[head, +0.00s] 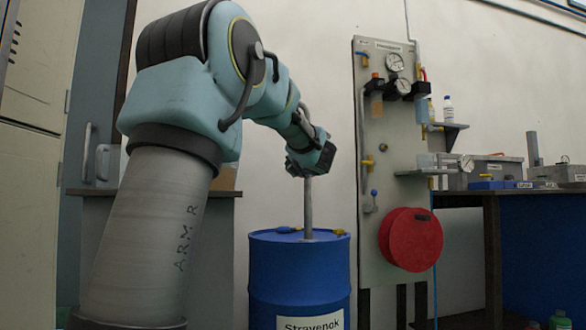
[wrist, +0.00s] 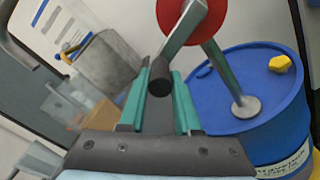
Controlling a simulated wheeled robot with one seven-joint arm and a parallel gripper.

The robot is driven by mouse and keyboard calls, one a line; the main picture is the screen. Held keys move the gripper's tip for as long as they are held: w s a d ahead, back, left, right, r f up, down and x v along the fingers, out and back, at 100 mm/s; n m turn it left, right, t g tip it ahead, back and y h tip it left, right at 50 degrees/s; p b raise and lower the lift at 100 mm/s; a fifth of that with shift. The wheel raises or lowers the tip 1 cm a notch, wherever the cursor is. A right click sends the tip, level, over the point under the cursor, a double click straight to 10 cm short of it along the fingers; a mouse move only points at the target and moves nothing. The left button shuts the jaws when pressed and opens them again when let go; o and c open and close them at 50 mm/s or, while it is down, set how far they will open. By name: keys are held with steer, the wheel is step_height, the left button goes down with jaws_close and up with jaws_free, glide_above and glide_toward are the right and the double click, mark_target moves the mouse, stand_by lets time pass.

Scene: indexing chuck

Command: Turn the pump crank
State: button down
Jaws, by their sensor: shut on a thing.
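The pump stands upright on the blue drum (head: 297,275); its grey post (head: 308,208) rises from the lid. In the wrist view, the post (wrist: 226,75) leads up to a flat grey crank arm (wrist: 181,30). A dark round handle (wrist: 158,74) sits at the crank arm's near end. My gripper (head: 311,160) is at the top of the post in the head view and hides most of the crank. In the wrist view, its teal fingers (wrist: 163,92) are shut on the dark handle, one on each side.
A grey panel (head: 377,150) with gauges and a red disc (head: 410,239) stands right of the drum. A workbench (head: 530,190) with boxes is farther right. A yellow cap (wrist: 280,63) sits on the drum lid.

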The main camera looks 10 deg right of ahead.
steer(key=c, duration=0.6)
jaws_free()
steer(key=shift+s, duration=0.1)
steer(key=s+d+p, duration=0.1)
steer(key=s, duration=0.9)
steer(key=shift+s+d, duration=0.25)
steer(key=shift+s, duration=0.05)
